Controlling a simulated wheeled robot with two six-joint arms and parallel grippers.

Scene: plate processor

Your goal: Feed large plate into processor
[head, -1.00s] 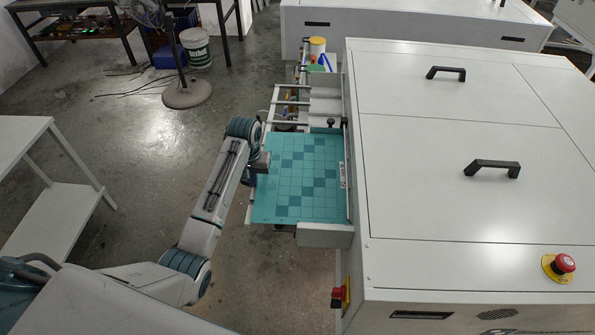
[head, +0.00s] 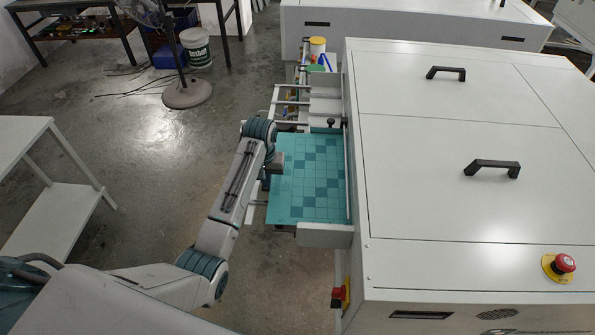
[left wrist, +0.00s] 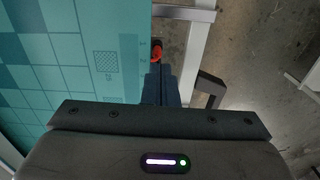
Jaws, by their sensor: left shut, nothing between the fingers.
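The large teal plate (head: 308,180) with a squared pattern lies flat on the infeed at the left side of the white processor (head: 440,205). Its right edge is at the processor's side. My left gripper (head: 266,182) is at the plate's outer left edge, fingers pointing down. In the left wrist view, the plate (left wrist: 70,45) fills the left side. The shut, empty fingers (left wrist: 158,82) are beside its edge and seem to touch it. The fingertips are partly hidden in the head view. My right gripper is not in view.
A red emergency knob (head: 563,263) is on the processor's top, and another red switch (head: 339,297) is at its front corner. A white table (head: 20,140) stands at the left, and a fan base (head: 188,94) farther back. Floor between them is clear.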

